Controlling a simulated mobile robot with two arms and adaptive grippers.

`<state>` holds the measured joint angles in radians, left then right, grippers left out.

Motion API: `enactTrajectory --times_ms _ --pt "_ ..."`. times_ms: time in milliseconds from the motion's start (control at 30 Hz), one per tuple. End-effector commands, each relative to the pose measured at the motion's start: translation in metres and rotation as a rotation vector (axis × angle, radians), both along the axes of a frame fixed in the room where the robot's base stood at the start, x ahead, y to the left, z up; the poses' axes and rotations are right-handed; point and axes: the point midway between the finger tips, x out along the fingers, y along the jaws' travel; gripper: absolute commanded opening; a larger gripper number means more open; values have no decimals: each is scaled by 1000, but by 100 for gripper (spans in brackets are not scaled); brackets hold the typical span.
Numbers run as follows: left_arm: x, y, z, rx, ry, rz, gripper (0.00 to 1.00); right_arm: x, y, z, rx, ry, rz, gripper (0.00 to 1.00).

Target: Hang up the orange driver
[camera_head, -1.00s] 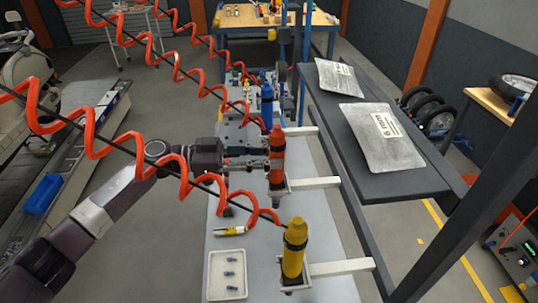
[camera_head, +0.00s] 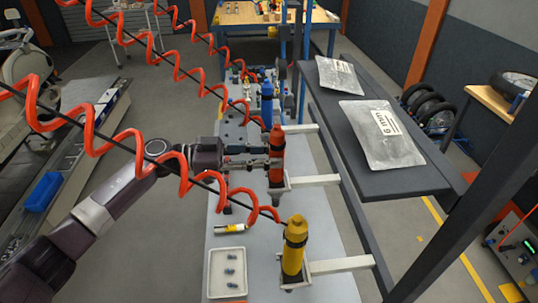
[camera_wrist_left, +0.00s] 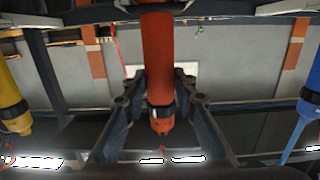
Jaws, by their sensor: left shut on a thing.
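The orange driver (camera_head: 276,150) stands upright at the middle holder (camera_head: 315,181), a pale bracket arm reaching in from the right. Its lower end is at the bracket's end; I cannot tell how fully it is seated. My left gripper (camera_head: 262,163) reaches it from the left and is shut on it. In the left wrist view the orange driver (camera_wrist_left: 158,60) stands between the two fingers (camera_wrist_left: 160,110). My right gripper is not in view.
A yellow driver (camera_head: 293,250) hangs in the nearer holder (camera_head: 340,265), and a blue driver (camera_head: 267,105) is farther back. Red coiled hoses cross above my left arm. Two grey bags lie on the dark shelf (camera_head: 420,181) at right.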

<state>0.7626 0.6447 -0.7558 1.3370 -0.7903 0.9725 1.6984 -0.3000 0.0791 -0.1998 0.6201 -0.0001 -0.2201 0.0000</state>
Motion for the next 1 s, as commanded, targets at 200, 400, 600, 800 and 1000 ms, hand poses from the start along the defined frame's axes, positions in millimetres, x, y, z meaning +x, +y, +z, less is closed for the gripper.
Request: enactTrajectory --times_ms 200,400,600,800,1000 --pt "0 0 1 -4 -3 0 33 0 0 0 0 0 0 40" --pt "0 0 0 -2 -1 0 46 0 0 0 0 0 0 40" --pt "0 1 -4 3 3 0 46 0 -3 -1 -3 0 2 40" --pt "-4 22 -2 2 3 2 46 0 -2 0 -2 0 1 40" --pt "-12 64 3 2 1 4 46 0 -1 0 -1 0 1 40"
